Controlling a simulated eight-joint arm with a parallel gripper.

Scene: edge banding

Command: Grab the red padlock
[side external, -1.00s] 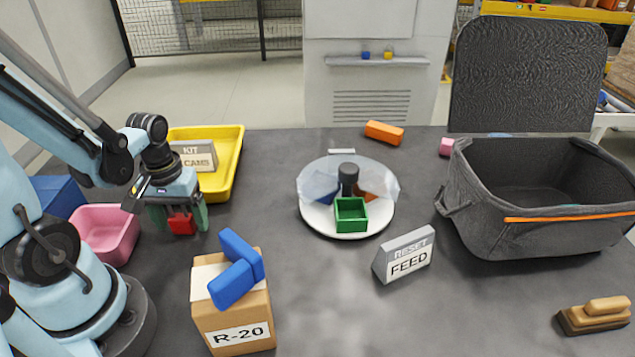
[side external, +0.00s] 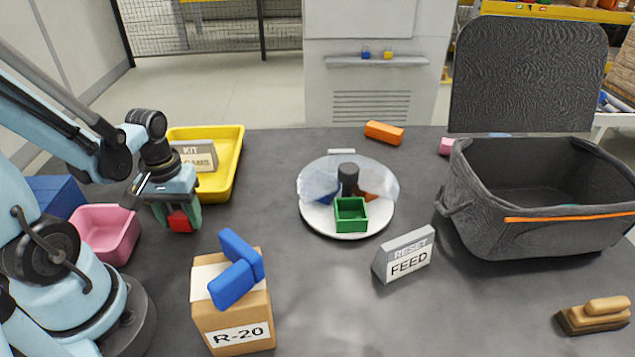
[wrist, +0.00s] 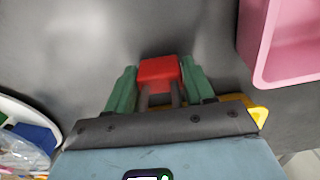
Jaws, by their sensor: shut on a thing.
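The red padlock (side external: 180,220) is between the fingers of my gripper (side external: 181,219) at the left of the table in the side view. In the wrist view, the padlock's red body (wrist: 160,70) and grey shackle (wrist: 162,98) show between my gripper's two green fingers (wrist: 153,82). The fingers are closed in on both sides of the padlock. From these views I cannot tell whether the padlock's lower edge touches the table.
A pink bin (side external: 105,232) stands to the left and a yellow tray (side external: 222,178) behind. A round plate (side external: 375,223), a feed sign (side external: 405,256) and a grey basket (side external: 560,225) are to the right.

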